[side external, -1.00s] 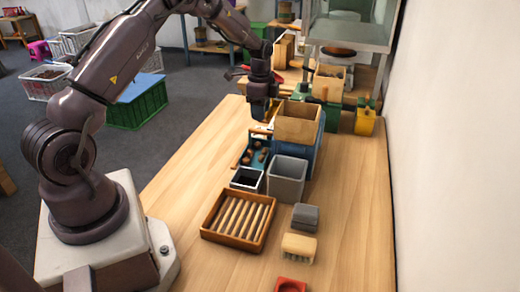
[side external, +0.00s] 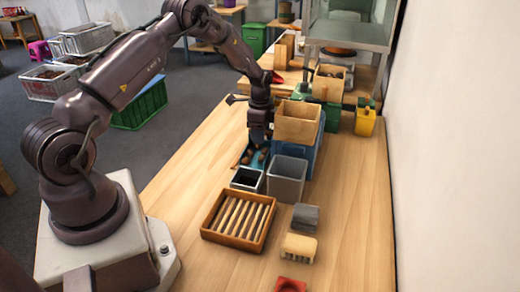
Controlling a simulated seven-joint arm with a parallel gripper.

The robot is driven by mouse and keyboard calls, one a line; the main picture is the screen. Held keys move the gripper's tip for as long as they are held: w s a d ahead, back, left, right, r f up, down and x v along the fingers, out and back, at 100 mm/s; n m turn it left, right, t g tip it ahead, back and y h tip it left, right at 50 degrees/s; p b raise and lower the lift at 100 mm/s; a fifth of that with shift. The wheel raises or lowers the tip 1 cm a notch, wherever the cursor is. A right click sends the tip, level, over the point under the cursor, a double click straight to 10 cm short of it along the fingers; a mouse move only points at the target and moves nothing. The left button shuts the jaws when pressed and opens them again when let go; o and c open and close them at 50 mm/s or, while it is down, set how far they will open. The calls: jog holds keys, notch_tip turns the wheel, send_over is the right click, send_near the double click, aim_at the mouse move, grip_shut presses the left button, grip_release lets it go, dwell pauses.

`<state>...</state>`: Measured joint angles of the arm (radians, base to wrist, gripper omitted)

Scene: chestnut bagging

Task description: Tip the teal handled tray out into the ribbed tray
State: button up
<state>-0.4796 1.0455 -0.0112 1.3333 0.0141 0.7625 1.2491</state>
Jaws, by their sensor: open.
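The teal handled tray (side external: 245,159) stands on the table behind the small dark-filled box, with brown chestnuts in it. My gripper (side external: 258,141) is low over the tray's far side, pointing down. The jaws are open, but the fingertips are small and dark, and I cannot tell whether they touch the handle. My gripper hides most of the tray's far part and its handle. The ribbed tray (side external: 209,231), a wooden frame with pale slats, lies flat nearer the camera and looks empty.
A cardboard box (side external: 298,123) sits on a blue container right of my gripper. A grey block (side external: 306,217) and a brush (side external: 299,248) lie right of the ribbed tray.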

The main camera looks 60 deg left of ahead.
grip_shut()
jog(key=shift+r, duration=2.55)
